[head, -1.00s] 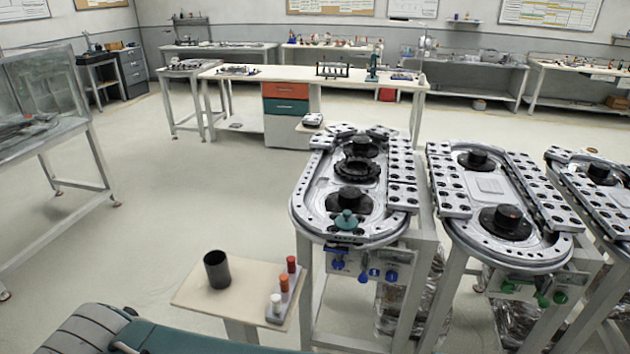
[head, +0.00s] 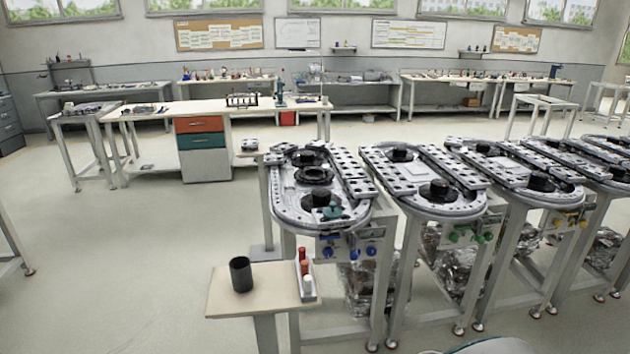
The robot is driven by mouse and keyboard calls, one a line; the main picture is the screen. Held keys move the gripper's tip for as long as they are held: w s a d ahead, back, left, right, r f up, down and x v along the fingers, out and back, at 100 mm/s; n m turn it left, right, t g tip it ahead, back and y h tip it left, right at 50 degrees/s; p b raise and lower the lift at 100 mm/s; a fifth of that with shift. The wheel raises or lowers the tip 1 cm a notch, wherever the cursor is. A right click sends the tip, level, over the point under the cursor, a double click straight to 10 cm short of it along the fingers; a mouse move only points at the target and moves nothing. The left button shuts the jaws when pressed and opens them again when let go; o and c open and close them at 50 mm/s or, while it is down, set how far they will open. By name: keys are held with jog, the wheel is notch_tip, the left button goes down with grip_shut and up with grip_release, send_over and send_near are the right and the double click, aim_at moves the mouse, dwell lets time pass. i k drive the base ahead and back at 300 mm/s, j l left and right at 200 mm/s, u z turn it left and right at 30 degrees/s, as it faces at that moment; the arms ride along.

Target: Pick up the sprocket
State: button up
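A black toothed ring, which looks like the sprocket (head: 315,174), lies flat on the nearest-left ring track (head: 282,207). It sits between the track's two black hubs, the far hub (head: 307,158) and the near hub (head: 322,199). A small teal knobbed piece (head: 332,212) is at the track's near end. My gripper is not in view, so its state does not show.
A small table (head: 225,299) in front holds a black cup (head: 241,274) and a rack (head: 309,290) of red and white pieces. More ring tracks (head: 430,195) stand in a row to the right. A white workbench (head: 262,108) stands behind. Open floor (head: 120,260) lies left.

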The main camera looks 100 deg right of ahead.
aim_at(328, 175)
jog(key=i+l+z, duration=0.15)
jog(key=i+z, duration=0.75)
jog(key=i+j+z, duration=0.2)
jog(key=i+z, duration=0.25)
jog(key=i, duration=0.15)
jog(key=i+l+z, duration=0.15)
jog(key=i+z, duration=0.5)
jog(key=z, duration=0.15)
jog(key=i+z, duration=0.4)
jog(key=i+j+z, duration=0.15)
jog(key=z, duration=0.25)
jog(key=i+z, duration=0.5)
jog(key=i, duration=0.3)
jog(key=i+j+z, duration=0.15)
jog(key=i+z, duration=0.35)
jog(key=i, duration=0.25)
jog(key=i+l+z, duration=0.1)
jog(key=i+z, duration=0.55)
jog(key=z, duration=0.2)
jog(key=i+j+z, duration=0.15)
jog(key=i+z, duration=0.25)
jog(key=i+j+z, duration=0.2)
jog(key=z, duration=0.25)
jog(key=i, duration=0.05)
